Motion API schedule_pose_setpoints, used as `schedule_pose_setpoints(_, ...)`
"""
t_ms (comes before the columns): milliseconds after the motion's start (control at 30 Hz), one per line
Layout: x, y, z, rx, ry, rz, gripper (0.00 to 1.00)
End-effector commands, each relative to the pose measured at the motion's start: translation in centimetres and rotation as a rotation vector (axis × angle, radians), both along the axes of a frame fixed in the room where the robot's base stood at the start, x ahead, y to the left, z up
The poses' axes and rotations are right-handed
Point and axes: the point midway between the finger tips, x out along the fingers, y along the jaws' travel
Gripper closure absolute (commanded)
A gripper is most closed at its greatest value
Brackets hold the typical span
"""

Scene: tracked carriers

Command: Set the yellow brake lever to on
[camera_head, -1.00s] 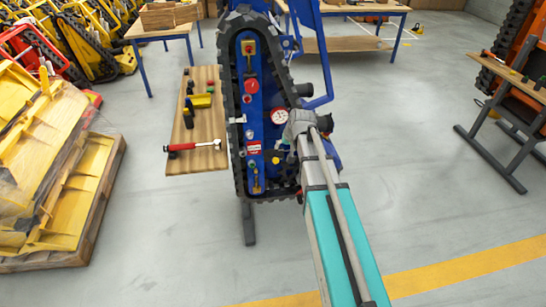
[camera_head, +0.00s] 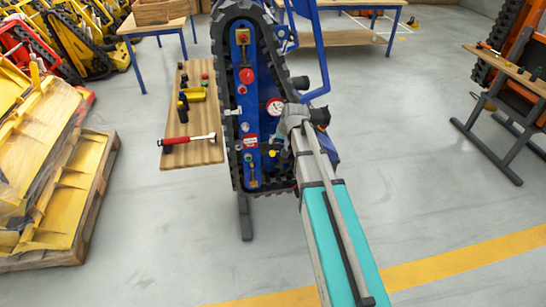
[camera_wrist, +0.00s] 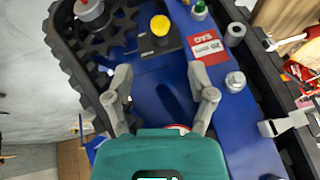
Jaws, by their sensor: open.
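A yellow knob on a small black base, seemingly the brake lever, sits on the blue panel (camera_head: 243,120) of the tracked carrier, in the head view (camera_head: 272,153) and at the top of the wrist view (camera_wrist: 160,27). I see it nearly end-on, so its on or off setting cannot be told. My gripper (camera_wrist: 160,75) is open and empty over bare blue panel. Its two grey fingers are spread, with the knob beyond their tips and roughly centred between them. In the head view the wrist hides most of the fingers.
A red-and-white label (camera_wrist: 207,50) and a green knob (camera_wrist: 198,10) are close to the yellow knob. A red round part (camera_wrist: 90,10) and the black track (camera_wrist: 70,60) lie left. A wooden board (camera_head: 202,150) holds a hammer (camera_head: 187,139).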

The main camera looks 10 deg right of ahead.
Motion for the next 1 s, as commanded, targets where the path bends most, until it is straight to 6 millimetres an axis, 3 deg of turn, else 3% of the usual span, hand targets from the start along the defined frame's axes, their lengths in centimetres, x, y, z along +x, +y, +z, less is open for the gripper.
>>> schedule_pose_setpoints(1000,3.7,1.6,-8.3,-0.001,0.000,0.003,0.29)
